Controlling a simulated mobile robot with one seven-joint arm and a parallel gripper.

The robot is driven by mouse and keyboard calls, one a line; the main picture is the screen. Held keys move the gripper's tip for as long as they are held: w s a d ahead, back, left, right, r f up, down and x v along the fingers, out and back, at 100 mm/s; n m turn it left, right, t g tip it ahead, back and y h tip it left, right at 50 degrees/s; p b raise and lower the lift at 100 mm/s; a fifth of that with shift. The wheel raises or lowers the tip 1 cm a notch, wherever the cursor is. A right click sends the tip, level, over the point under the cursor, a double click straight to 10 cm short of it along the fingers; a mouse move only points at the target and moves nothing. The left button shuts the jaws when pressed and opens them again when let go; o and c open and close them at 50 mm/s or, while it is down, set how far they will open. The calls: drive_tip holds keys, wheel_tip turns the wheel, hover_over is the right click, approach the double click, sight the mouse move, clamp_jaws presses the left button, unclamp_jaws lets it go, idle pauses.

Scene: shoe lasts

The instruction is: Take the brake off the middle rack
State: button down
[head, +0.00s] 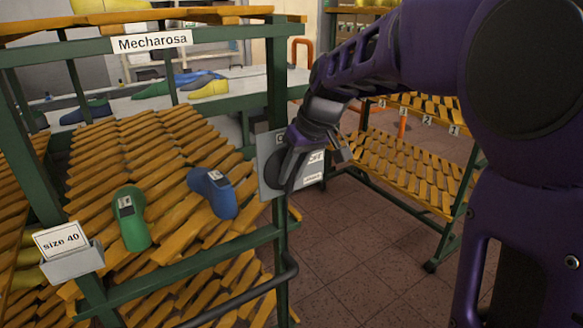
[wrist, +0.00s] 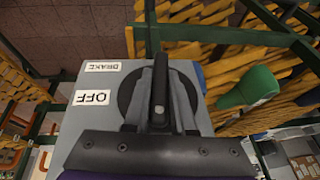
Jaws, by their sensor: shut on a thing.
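A grey brake panel (head: 268,170) is fixed to the green post of the front rack, under the "Mecharosa" sign. It carries a dark round knob with a raised bar handle (wrist: 160,85). My gripper (head: 290,178) reaches the panel from the right. In the wrist view its fingers (wrist: 160,110) are shut on the bar handle, one on each side. The "OFF" label (wrist: 93,97) and "BRAKE" label (wrist: 102,66) read upside down there, left of the knob. The bar stands upright in that view, not pointing at "OFF". The other side of the panel is partly hidden.
A green shoe last (head: 132,222) and a blue one (head: 214,194) lie on the rack's yellow slats. A "size 40" box (head: 70,255) hangs at the rack's front left. Another slatted rack (head: 400,165) stands at right, with bare tiled floor (head: 370,270) between.

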drive_tip(key=m+g+y, duration=0.1)
drive_tip(key=g+y, duration=0.1)
drive_tip(key=y, duration=0.1)
drive_tip(key=shift+w+d+y+p, duration=0.1)
drive_tip(key=shift+y+p, duration=0.2)
drive_tip(key=shift+p, duration=0.1)
drive_tip(key=m+g+y, duration=0.1)
drive_tip(key=g+y, duration=0.1)
drive_tip(key=y, duration=0.1)
drive_tip(key=shift+f+y, duration=0.1)
drive_tip(key=shift+y, duration=0.3)
drive_tip(key=m+g+y, duration=0.1)
drive_tip(key=y, duration=0.2)
drive_tip(key=shift+g+y, duration=0.4)
drive_tip(key=shift+m+g+y, duration=0.5)
drive_tip(key=shift+m+y, duration=0.1)
drive_tip(key=shift+y, duration=0.7)
drive_tip(key=c, duration=0.7)
unclamp_jaws()
drive_tip(key=shift+c, duration=0.2)
